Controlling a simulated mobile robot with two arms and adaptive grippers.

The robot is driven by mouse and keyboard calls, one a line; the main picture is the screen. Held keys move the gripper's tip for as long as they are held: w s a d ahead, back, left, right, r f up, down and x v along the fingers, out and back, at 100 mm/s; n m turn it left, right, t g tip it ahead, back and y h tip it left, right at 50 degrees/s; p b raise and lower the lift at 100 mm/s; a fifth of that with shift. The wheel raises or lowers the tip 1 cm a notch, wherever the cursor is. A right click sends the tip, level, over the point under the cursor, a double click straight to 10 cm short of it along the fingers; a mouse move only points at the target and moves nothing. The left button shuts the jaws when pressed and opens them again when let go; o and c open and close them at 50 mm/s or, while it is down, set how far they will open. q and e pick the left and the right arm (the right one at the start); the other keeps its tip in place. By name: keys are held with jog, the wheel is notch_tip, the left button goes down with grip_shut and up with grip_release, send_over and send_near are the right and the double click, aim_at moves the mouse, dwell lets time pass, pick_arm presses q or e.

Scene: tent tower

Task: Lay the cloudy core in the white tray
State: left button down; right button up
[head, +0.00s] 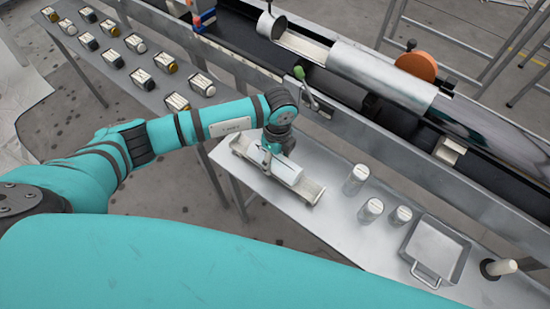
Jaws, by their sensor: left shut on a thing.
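The white tray (310,193) is long and shallow and lies on the metal side table. A thick whitish cylinder, which looks like the cloudy core (286,171), lies lengthwise over the tray, between its raised ends. My left gripper (267,153) comes down from above and is shut on the core near its left end. The fingertips are partly hidden by the gripper body. I cannot tell whether the core rests on the tray floor or is held just above it. My right gripper is not in view.
Several clear, capped jars (371,211) stand right of the tray. A conveyor frame with a large metal tube (383,77) runs behind. Labelled pieces fill the left table (150,99).

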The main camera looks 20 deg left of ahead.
pick_arm(q)
jog(key=shift+f, duration=0.15)
jog(key=shift+c, duration=1.9)
grip_release()
jog(key=shift+f, duration=0.1)
jog(key=r, duration=1.2)
jog(key=shift+w+d, duration=0.15)
jog(key=shift+w, duration=0.25)
